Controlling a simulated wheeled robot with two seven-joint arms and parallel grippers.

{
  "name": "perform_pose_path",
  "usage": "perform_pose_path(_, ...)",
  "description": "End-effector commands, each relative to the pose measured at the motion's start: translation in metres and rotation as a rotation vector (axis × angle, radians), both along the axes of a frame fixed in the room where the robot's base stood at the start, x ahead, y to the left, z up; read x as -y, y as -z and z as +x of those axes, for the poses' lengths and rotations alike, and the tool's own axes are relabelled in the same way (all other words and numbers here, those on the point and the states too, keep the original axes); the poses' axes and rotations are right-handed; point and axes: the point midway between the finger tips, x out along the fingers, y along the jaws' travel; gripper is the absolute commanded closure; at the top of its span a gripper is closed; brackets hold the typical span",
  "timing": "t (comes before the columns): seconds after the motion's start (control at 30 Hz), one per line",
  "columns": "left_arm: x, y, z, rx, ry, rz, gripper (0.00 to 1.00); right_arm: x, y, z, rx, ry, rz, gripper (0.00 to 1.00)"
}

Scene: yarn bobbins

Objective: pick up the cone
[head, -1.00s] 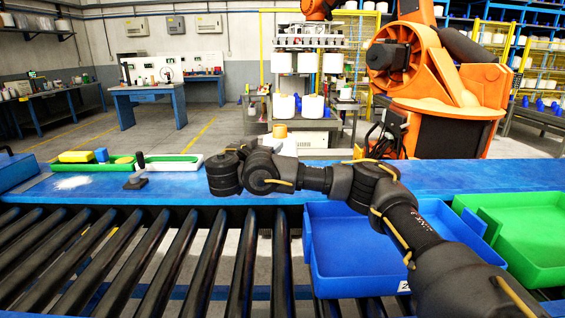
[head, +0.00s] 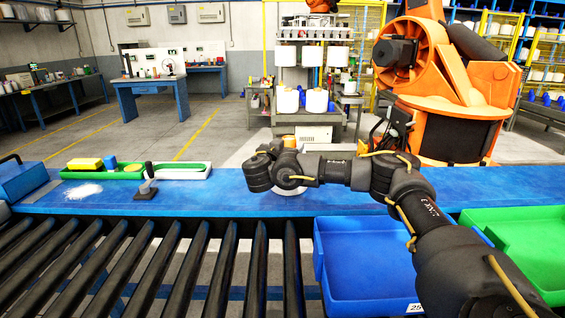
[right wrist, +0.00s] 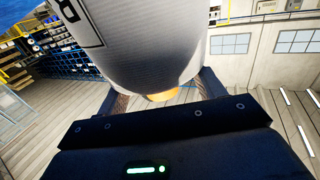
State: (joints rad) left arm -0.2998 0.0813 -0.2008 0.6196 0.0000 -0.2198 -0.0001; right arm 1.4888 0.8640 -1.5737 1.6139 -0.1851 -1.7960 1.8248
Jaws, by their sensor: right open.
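The cone is a white yarn bobbin with an orange tip (head: 289,141). In the head view it stands on the blue table, mostly hidden behind my right arm; its white base (head: 291,189) shows below the arm. In the right wrist view the white cone (right wrist: 150,40) fills the top, with a dark-framed label at its left and orange at its end. My right gripper (right wrist: 163,92) is open, with one finger on each side of the cone. I cannot tell whether the fingers touch it. In the head view its fingers are hidden behind the wrist. My left gripper is not in view.
A blue tray (head: 371,226) and a green tray (head: 535,252) stand at the front right. Black rollers (head: 190,262) run along the front left. A green tray with small items (head: 88,175) and a black stand (head: 146,194) are on the table's left.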

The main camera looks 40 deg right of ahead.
Motion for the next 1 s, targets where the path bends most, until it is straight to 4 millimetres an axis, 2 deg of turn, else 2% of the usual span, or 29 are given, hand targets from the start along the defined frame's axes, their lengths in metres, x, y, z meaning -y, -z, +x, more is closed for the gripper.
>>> perform_pose_path(0.27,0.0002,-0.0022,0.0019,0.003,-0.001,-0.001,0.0,0.0058,0.0009,-0.0003,0.0,0.002,0.0,0.32)
perform_pose_path(0.37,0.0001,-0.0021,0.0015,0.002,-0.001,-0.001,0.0,0.0057,0.0008,-0.0002,0.0,0.002,0.0,0.42)
perform_pose_path(0.8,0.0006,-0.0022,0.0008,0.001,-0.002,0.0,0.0,0.0053,0.0006,-0.0002,0.0,0.002,0.0,1.0)
perform_pose_path(1.0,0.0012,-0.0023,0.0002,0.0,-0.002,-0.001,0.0,0.0054,-0.0009,-0.0002,0.002,0.002,0.001,1.0)
